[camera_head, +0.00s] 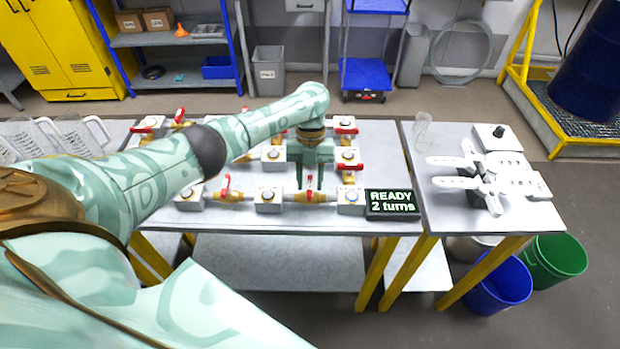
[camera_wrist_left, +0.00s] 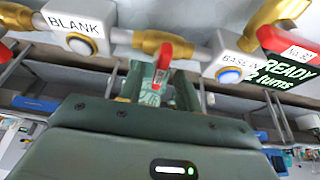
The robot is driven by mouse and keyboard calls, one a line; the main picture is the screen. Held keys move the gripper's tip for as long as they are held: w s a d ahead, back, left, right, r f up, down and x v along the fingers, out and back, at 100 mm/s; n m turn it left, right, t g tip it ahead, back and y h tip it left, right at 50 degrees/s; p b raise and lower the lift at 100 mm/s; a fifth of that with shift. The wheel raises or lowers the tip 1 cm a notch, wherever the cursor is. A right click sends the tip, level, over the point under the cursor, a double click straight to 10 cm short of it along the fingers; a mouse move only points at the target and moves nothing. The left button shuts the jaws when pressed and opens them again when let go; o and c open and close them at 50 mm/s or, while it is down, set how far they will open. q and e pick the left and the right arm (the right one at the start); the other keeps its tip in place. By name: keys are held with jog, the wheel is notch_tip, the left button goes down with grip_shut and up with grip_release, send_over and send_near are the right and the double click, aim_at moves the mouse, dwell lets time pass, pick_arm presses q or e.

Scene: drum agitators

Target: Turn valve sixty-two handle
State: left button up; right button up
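Several valves with red handles sit on a pipe grid on the grey table. One red handle (camera_head: 311,183) stands at the front row, on a brass valve between two white blocks; in the left wrist view this red handle (camera_wrist_left: 168,58) shows between blocks marked BLANK and BASE N. My left gripper (camera_head: 310,186) points down over it, its fingers apart on either side of it; I cannot tell whether they touch it. Another red handle (camera_wrist_left: 298,50) at the right of the wrist view bears a number tag too small to read surely. My right gripper is not in view.
A black display (camera_head: 391,204) reads READY, 2 turns, at the table's front right. A right-hand table (camera_head: 450,220) holds white parts and a box with a black knob (camera_head: 498,136). Blue (camera_head: 500,288) and green (camera_head: 556,262) buckets stand on the floor.

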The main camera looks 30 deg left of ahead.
pick_arm(q)
jog(key=p+v, duration=0.2)
jog(key=v, duration=1.4)
jog(key=shift+w+a+r, duration=0.1)
dwell(0.6)
